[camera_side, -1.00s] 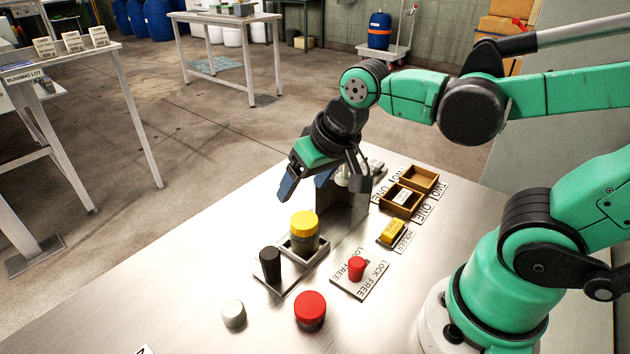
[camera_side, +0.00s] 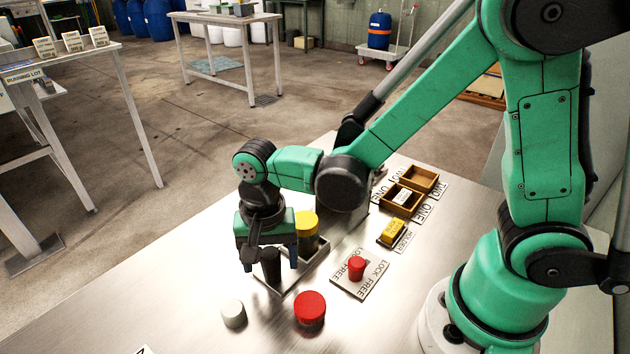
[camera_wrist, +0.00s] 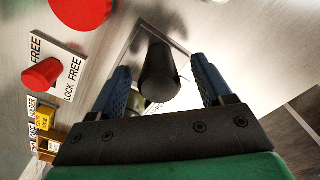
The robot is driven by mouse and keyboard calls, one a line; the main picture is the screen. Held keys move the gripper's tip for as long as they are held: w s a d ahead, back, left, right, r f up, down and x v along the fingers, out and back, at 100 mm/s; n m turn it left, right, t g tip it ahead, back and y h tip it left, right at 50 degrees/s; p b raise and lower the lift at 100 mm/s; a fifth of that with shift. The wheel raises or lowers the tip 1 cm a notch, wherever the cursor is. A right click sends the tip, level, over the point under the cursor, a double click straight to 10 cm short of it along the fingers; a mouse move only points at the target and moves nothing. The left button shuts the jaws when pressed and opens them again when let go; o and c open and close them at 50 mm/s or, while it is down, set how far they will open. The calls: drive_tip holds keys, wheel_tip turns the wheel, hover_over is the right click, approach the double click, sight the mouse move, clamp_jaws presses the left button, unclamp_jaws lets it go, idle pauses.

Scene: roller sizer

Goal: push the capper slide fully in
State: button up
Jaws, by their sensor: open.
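A black upright post (camera_side: 271,268), which I take to be the capper slide's handle, stands on the near-left part of a flat metal-framed track (camera_side: 318,262). A yellow-capped jar (camera_side: 308,226) stands at the track's far end, partly hidden by my arm. My gripper (camera_side: 270,262) is over the post, pointing down, with one finger on each side of it. In the wrist view the post (camera_wrist: 160,75) shows between the two open blue fingers of my gripper (camera_wrist: 163,72). Gaps show on both sides of the post, so it does not look gripped.
A red knob (camera_side: 356,266) sits on a plate marked LOCK and FREE, nearer FREE. A large red cap (camera_side: 310,308) and a grey cap (camera_side: 233,313) stand in front of the track. A yellow block (camera_side: 392,232) and wooden trays (camera_side: 403,199) are at the right.

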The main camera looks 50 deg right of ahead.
drive_tip(key=shift+f, duration=0.55)
clamp_jaws()
idle(1.1)
